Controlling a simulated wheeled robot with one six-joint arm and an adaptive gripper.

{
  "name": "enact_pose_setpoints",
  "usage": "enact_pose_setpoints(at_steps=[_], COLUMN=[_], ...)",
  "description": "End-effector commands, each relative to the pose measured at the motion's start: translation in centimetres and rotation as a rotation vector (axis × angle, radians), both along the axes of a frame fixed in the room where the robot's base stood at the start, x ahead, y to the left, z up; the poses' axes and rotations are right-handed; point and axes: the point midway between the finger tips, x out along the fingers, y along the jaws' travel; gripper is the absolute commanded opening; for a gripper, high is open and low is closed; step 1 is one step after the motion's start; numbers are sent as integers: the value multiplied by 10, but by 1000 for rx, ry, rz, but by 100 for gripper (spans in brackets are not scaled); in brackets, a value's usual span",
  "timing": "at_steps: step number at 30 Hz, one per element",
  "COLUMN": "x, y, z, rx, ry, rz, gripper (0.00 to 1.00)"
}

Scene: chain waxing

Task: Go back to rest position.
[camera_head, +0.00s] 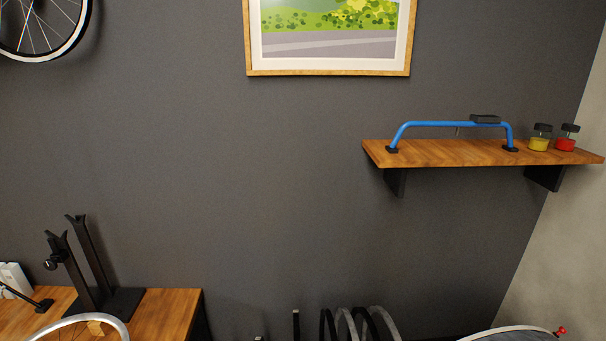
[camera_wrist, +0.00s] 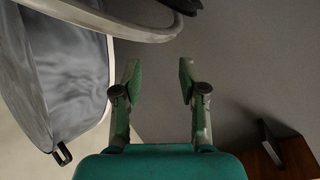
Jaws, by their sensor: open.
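My gripper (camera_wrist: 159,80) shows in the wrist view with its two fingers apart. Nothing is between the fingers, and grey wall or floor shows behind them. The arm and gripper do not show in the head view.
A wooden shelf (camera_head: 440,152) on the dark wall holds a blue bar (camera_head: 450,124), a yellow jar (camera_head: 539,143) and a red jar (camera_head: 565,143). A workbench (camera_head: 172,312) with a black stand (camera_head: 92,270) is at lower left. Several tyres (camera_head: 360,325) stand at the bottom.

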Motion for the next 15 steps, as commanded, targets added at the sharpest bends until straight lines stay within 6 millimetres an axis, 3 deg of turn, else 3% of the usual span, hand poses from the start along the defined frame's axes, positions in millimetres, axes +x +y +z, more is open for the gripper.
enact_pose_setpoints(at_steps=[1,7,15], x=[-21,-93,-191], y=[7,30,55], z=[-11,-30,-33], rx=[-20,-109,-236], ry=[-3,-38,-88], rz=[14,65,138], gripper=[42,42,42])
